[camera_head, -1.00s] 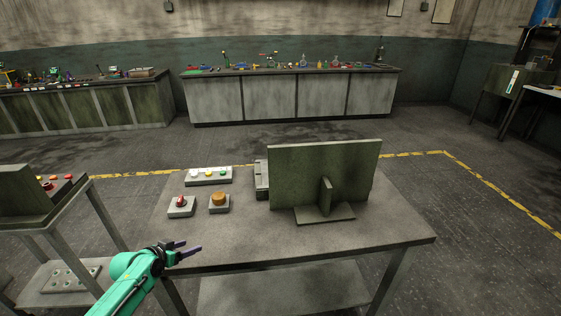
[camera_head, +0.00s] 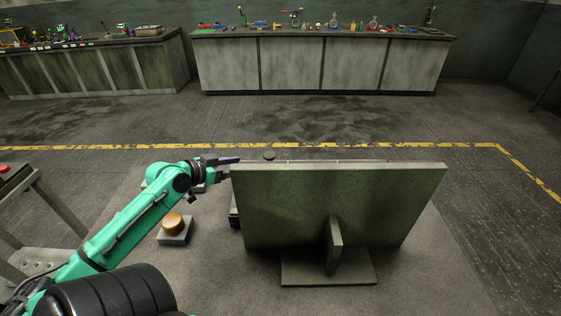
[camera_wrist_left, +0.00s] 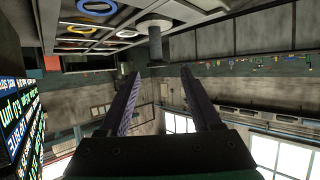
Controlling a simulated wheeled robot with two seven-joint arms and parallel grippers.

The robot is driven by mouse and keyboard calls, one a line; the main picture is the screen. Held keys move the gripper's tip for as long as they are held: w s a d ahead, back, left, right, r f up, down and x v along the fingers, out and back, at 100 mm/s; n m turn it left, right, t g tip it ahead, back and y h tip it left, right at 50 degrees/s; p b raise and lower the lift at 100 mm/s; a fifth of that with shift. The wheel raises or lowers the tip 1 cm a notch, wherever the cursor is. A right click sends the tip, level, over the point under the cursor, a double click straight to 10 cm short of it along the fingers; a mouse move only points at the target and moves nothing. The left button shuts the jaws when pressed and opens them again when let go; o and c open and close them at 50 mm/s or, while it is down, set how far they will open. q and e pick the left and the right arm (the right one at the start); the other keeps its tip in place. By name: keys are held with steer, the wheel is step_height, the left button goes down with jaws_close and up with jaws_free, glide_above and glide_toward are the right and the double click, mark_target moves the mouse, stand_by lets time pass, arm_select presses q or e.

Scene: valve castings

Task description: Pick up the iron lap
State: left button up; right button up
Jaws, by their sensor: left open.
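What looks like the iron lap, a dark grey cylinder with a wider round flange (camera_wrist_left: 155,42), shows in the left wrist view just beyond my left fingertips (camera_wrist_left: 161,72). In the head view a small grey round top (camera_head: 269,155) shows behind the upper edge of the upright green panel; the panel hides what is under it. My left gripper (camera_head: 236,166) is open and empty at the panel's upper left corner, a little left of that round top. Its two fingers are apart and the cylinder is not between them. My right gripper is not in view.
The upright green panel (camera_head: 300,200) with a rear brace stands on the grey table (camera_head: 215,285) and blocks the view of its far side. An orange button box (camera_head: 174,222) sits left. Coloured rings (camera_wrist_left: 95,7) show on a grey rack near the cylinder.

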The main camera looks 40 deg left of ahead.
mark_target(270, 158)
arm_select(q)
steer(key=x, duration=0.5)
steer(key=shift+w+d+r+p, duration=0.15)
steer(key=shift+d+r+p, duration=0.15)
steer(key=shift+d+p, duration=0.1)
steer(key=x, duration=0.4)
steer(key=shift+w+p, duration=0.1)
steer(key=shift+p, duration=0.3)
steer(key=x, duration=0.3)
steer(key=shift+w+f, duration=0.2)
steer(key=shift+s+r, duration=0.1)
steer(key=shift+s, duration=0.05)
jaws_close()
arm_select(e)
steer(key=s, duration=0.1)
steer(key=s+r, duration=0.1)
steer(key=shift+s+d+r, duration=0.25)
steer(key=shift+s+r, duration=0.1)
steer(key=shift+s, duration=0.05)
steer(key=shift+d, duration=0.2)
arm_select(q)
steer(key=shift+r, duration=0.15)
